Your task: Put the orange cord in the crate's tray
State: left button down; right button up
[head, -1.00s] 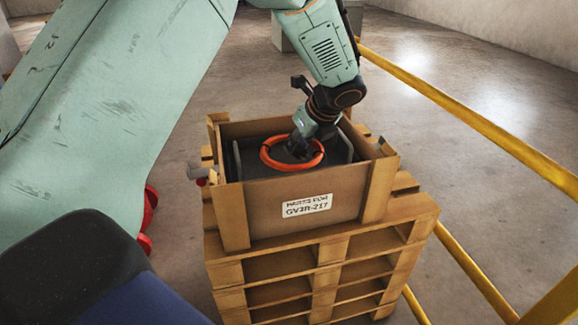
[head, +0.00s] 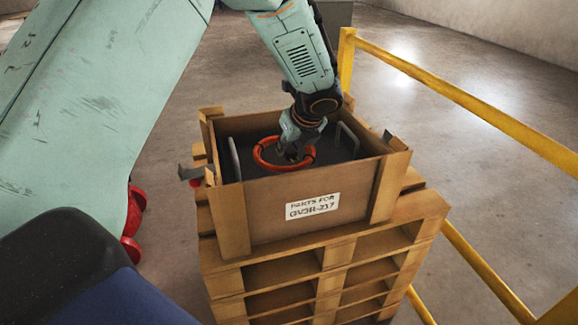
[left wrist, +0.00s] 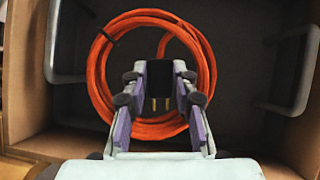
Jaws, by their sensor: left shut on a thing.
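The orange cord (head: 268,163) is a round coil held inside the walls of the wooden crate (head: 275,212), over its dark tray (head: 343,155). My left gripper (head: 291,155) points down into the crate and is shut on the cord. It also shows in the left wrist view (left wrist: 160,105). I cannot tell whether the coil touches the tray floor. My right gripper is not in view.
The crate stands on stacked wooden pallets (head: 320,262). The tray has grey handles (left wrist: 68,45) at its two sides. Metal latches stick out at the crate's rim. A yellow railing (head: 450,95) runs along the right. Grey floor is open behind.

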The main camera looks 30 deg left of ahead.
aim_at(295, 150)
pick_arm(q)
jog(key=shift+w+d+f, duration=0.1)
jog(key=shift+w+f, duration=0.15)
jog(key=shift+f, duration=0.35)
jog(key=shift+w+d+f, duration=0.1)
jog(key=shift+w+f, duration=0.15)
jog(key=shift+f, duration=0.65)
jog(key=shift+s+a+f+b, duration=0.1)
jog(key=shift+s+f+b, duration=0.15)
jog(key=shift+f+b, duration=0.3)
jog(key=shift+s+f+b, duration=0.2)
jog(key=shift+f+b, duration=0.1)
jog(key=shift+f, duration=0.4)
jog(key=shift+w+f, duration=0.15)
jog(key=shift+w, duration=0.2)
jog(key=c, duration=1.4)
grip_release()
jog(key=o, duration=0.3)
jog(key=shift+s, duration=0.25)
jog(key=shift+o, duration=0.2)
jog(key=shift+w, duration=0.2)
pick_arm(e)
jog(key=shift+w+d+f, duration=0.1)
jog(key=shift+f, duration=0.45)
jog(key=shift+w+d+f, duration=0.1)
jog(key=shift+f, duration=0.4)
